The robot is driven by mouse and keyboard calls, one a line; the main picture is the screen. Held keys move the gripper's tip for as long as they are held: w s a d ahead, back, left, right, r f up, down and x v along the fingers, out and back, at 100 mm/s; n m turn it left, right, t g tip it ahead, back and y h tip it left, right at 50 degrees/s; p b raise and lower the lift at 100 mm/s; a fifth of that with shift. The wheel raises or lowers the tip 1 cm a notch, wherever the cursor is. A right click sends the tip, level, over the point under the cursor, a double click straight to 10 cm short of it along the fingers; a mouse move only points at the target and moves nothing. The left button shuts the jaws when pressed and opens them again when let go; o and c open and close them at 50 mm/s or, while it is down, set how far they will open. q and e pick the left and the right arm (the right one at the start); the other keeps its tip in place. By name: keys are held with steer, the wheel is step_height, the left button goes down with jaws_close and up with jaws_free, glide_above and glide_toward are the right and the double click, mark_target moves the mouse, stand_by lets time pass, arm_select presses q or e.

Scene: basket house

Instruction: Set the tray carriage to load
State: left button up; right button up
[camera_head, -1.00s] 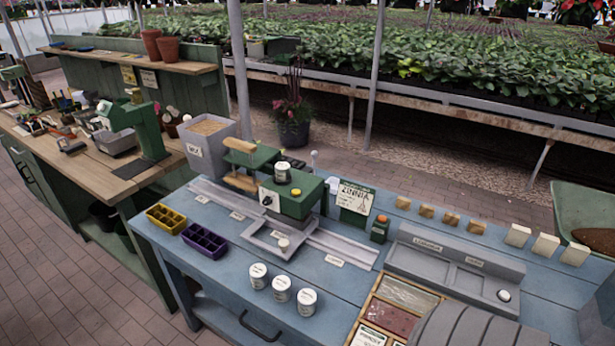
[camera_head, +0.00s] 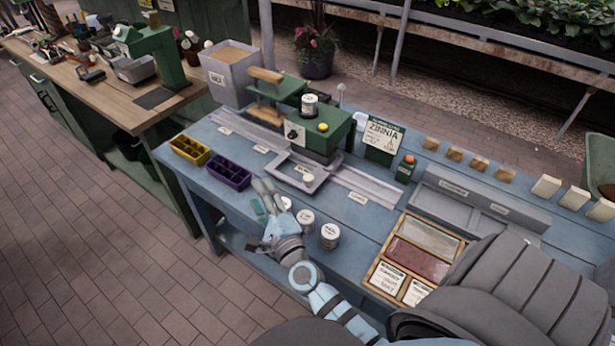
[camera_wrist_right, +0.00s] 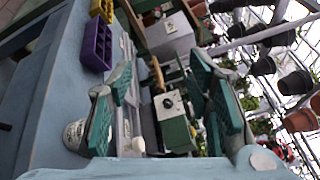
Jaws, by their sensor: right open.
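The tray carriage (camera_head: 284,170) is a flat grey tray with a white knob (camera_head: 308,179). It sits on the pale rail (camera_head: 365,186) at the front of the green seeder machine (camera_head: 318,130). Small labels stand along the rail, too small to read. My right gripper (camera_head: 264,194) is open and empty, over the bench's front edge, left of and nearer than the tray. In the right wrist view, the machine (camera_wrist_right: 176,132) shows beyond the open fingers, and the knob (camera_wrist_right: 138,145) shows between them. My left gripper is not in view.
White cans (camera_head: 330,236) stand by my right gripper, one partly hidden behind it. Yellow (camera_head: 190,150) and purple (camera_head: 227,172) cell trays lie to the left. A framed seed box (camera_head: 425,238) and grey trough (camera_head: 470,200) are at right. A grey bin (camera_head: 228,82) stands behind the rail.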

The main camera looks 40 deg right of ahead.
steer(key=d+r+m+g+h, duration=0.1)
steer(key=d+m+g+h, duration=0.2)
steer(key=d+m+h, duration=0.55)
steer(key=m+g, duration=0.7)
steer(key=m, duration=0.7)
glide_toward(308, 178)
steer(key=shift+y, duration=0.45)
steer(key=b+x, duration=0.9)
steer(key=x, duration=0.1)
steer(key=shift+s+d, duration=0.1)
steer(key=shift+d+b, duration=0.2)
steer(key=shift+b, duration=0.1)
steer(key=shift+r, duration=0.2)
steer(key=shift+c, duration=0.4)
jaws_close()
